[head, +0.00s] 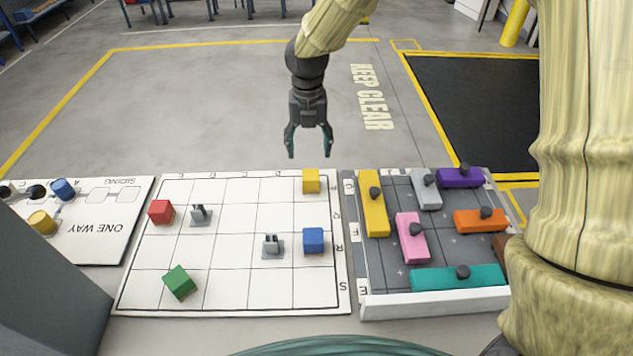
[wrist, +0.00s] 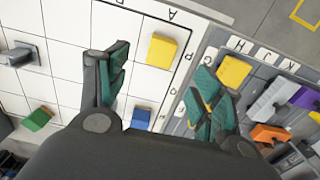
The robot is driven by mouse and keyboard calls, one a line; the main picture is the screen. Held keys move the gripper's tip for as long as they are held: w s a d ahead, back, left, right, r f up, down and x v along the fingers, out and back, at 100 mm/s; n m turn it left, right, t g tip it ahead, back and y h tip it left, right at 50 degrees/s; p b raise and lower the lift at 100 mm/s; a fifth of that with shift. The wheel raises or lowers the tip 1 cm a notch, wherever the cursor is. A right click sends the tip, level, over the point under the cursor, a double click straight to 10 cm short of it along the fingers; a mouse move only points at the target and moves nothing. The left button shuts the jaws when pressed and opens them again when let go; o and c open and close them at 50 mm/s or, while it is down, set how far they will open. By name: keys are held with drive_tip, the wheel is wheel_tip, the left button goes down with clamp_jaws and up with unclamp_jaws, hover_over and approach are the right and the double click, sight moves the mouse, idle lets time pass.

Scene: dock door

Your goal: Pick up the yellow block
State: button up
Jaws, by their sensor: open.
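The yellow block (head: 311,181) is a small cube at the far right corner of the white grid board (head: 237,288). In the wrist view the yellow block (wrist: 162,50) lies ahead of my fingers, between their lines and apart from both. My gripper (head: 308,150) hangs above and beyond the far edge of the board, pointing down, with its fingers spread and nothing between them. In the wrist view my gripper (wrist: 160,75) shows its two dark green finger pads wide apart.
A red block (head: 161,212), a green block (head: 180,283), a blue block (head: 313,240) and two grey pieces stand on the board. To the right, a grey tray (head: 375,303) holds several knobbed pieces, including a long yellow one (head: 373,204). A ONE WAY board (head: 110,240) lies left.

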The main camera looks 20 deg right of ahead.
hover_over(311, 175)
drive_tip(key=f, duration=0.4)
drive_tip(key=shift+w+f, duration=0.2)
drive_tip(key=shift+w, duration=0.1)
drive_tip(key=shift+s+f+p, duration=0.2)
drive_tip(key=shift+f+p, duration=0.6)
drive_tip(key=shift+f, duration=2.1)
drive_tip(key=c, duration=1.2)
